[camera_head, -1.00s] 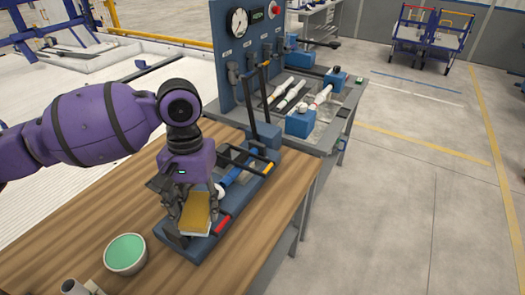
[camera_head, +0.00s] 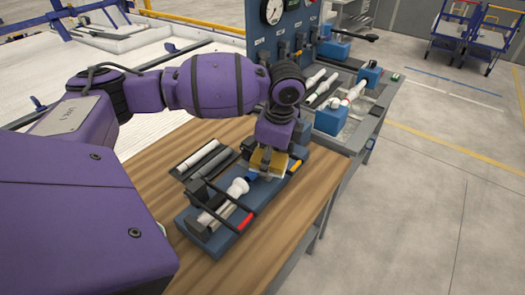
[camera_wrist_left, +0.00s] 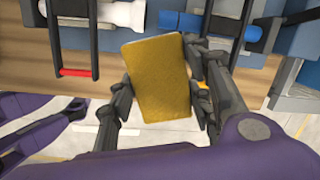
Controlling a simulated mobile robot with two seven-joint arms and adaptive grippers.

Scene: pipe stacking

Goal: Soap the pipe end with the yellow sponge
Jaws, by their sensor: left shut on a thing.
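My left gripper (camera_head: 267,167) is shut on the yellow sponge (camera_head: 268,160), over the far part of the blue fixture (camera_head: 190,228) on the wooden table. The left wrist view shows the sponge (camera_wrist_left: 158,78) between the two fingers of the left gripper (camera_wrist_left: 163,98). A white pipe with a flared end (camera_head: 236,188) lies in the fixture, with a blue piece (camera_head: 252,175) beside the sponge. The wrist view shows the blue piece (camera_wrist_left: 176,21) just past the sponge's edge. Contact between sponge and pipe cannot be told.
Black bars with red (camera_head: 245,221) and yellow (camera_head: 296,166) grips cross the fixture. A dark tray with a white and a grey tube (camera_head: 207,160) lies left of it. A bench with a gauge panel (camera_head: 285,30) stands behind. The table front is clear.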

